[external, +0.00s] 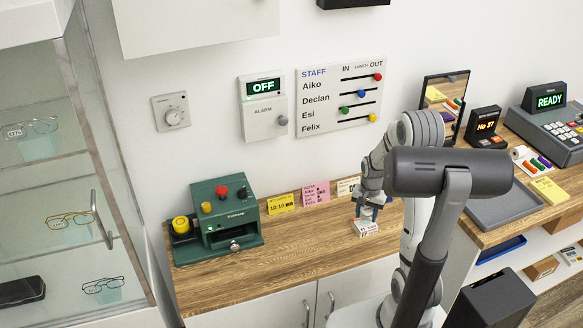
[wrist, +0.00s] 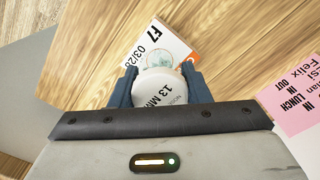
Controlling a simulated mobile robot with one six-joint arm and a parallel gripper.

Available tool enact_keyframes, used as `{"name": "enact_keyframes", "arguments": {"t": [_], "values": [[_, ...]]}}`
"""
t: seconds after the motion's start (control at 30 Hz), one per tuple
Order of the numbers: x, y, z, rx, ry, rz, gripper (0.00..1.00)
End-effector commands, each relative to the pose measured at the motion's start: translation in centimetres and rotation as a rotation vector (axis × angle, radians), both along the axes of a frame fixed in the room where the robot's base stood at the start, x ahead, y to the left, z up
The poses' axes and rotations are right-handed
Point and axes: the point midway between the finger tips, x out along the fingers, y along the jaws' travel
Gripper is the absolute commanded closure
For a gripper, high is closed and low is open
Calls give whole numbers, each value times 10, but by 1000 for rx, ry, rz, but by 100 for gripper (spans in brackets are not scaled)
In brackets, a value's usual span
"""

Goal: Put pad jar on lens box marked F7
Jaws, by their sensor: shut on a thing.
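My gripper (wrist: 158,74) is shut on the pad jar (wrist: 160,90), which has a white lid reading "13 M…" and a clear greenish part. The lens box marked F7 (wrist: 148,38) is white with an orange corner and lies beyond and partly under the jar in the wrist view. In the external view my gripper (external: 368,207) is low over the counter, right at the lens box (external: 366,229). The jar is mostly hidden by the fingers there. I cannot tell whether the jar touches the box.
The wooden counter (external: 290,240) is clear left of the box. A green machine (external: 226,215) stands at its left end. Yellow and pink notes (external: 316,193) stand along the wall. A mirror (external: 445,93) and a grey tray (external: 503,205) are at right.

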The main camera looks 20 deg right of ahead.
Motion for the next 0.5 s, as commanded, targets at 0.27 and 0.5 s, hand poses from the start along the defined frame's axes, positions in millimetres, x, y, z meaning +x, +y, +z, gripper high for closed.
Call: {"name": "enact_keyframes", "arguments": {"t": [0.27,0.5], "values": [[0,0,-12,0,0,0,80],[0,0,-15,0,0,0,55]]}}
